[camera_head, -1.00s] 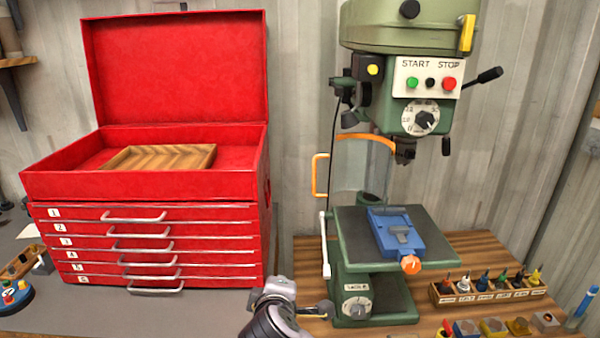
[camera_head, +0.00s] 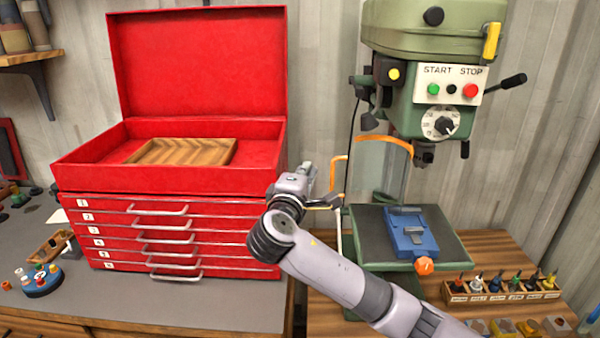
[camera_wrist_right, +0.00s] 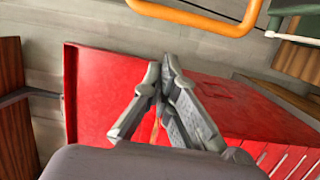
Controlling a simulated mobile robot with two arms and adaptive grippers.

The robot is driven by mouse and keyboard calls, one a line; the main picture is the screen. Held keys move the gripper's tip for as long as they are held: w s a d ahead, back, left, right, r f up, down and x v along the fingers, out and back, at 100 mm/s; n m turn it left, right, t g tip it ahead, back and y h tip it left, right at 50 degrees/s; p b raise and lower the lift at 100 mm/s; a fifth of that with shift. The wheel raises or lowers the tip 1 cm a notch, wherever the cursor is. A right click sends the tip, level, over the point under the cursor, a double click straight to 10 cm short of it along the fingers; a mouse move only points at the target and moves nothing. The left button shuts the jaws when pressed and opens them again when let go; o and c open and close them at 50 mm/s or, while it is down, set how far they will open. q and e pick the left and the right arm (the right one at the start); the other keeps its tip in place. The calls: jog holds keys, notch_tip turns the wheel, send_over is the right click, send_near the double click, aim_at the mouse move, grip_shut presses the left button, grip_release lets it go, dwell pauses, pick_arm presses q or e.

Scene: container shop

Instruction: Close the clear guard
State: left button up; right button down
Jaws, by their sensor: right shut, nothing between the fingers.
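The clear guard (camera_head: 392,178) is a see-through panel with an orange rim, behind and left of the chuck on the green drill press (camera_head: 432,85). It stands swung aside, with the table's front open. Its orange handle (camera_head: 338,160) sticks out to the left, and an orange bar crosses the top of the wrist view (camera_wrist_right: 195,14). My right gripper (camera_head: 338,200) is shut and empty, close to the handle's lower end and partly covering it. Contact cannot be told. In the wrist view the fingertips (camera_wrist_right: 161,68) meet, apart from the bar. My left gripper is out of view.
A red tool chest (camera_head: 180,232) with its lid up stands left of my right arm. A blue vise (camera_head: 411,232) sits on the press table. A grey wall stands behind.

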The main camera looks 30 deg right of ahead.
jog(key=s+p, duration=0.1)
jog(key=s+d+p, duration=0.1)
jog(key=shift+s+d+p, duration=0.3)
jog(key=shift+s+p, duration=0.1)
jog(key=shift+f, duration=0.1)
